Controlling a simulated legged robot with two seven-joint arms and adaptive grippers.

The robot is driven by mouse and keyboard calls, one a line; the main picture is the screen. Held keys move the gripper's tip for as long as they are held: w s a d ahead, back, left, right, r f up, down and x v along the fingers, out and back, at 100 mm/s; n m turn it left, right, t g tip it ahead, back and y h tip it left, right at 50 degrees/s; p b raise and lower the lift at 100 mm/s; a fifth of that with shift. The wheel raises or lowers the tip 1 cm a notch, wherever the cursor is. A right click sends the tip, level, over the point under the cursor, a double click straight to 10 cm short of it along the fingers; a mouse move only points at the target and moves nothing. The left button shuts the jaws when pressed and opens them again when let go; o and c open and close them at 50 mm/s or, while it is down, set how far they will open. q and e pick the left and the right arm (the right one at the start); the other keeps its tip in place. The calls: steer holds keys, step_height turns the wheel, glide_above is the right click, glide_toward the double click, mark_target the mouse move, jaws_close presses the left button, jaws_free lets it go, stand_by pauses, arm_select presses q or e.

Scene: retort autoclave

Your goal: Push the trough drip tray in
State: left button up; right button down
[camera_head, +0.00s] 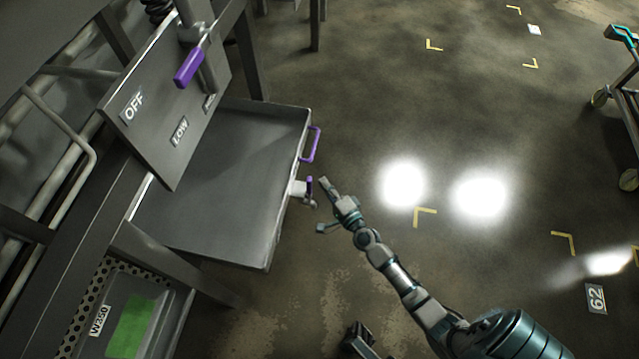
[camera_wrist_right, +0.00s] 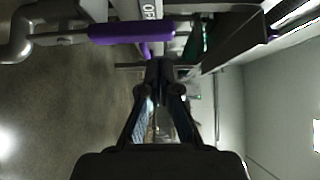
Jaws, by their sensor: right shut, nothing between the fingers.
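The drip tray (camera_head: 222,185) is a wide grey metal tray sticking out to the right from under the steel frame in the head view. Its front face carries a purple handle (camera_head: 313,146) and, nearer, a small tap with a purple lever (camera_head: 309,187). My right gripper (camera_head: 325,187) is shut and empty, just right of the tap and in front of the tray's front face. In the right wrist view its fingers (camera_wrist_right: 159,68) meet below a purple bar (camera_wrist_right: 130,32); contact cannot be told.
A panel marked OFF and LOW (camera_head: 165,115) with a purple-gripped lever (camera_head: 190,67) stands above the tray. A bin labelled W250 (camera_head: 98,322) is at lower left. A wheeled cart (camera_head: 622,100) is at right. The floor between is open.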

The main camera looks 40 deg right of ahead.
steer(key=shift+w+a+r, duration=0.1)
steer(key=shift+w+a, duration=0.5)
steer(key=shift+a, duration=0.1)
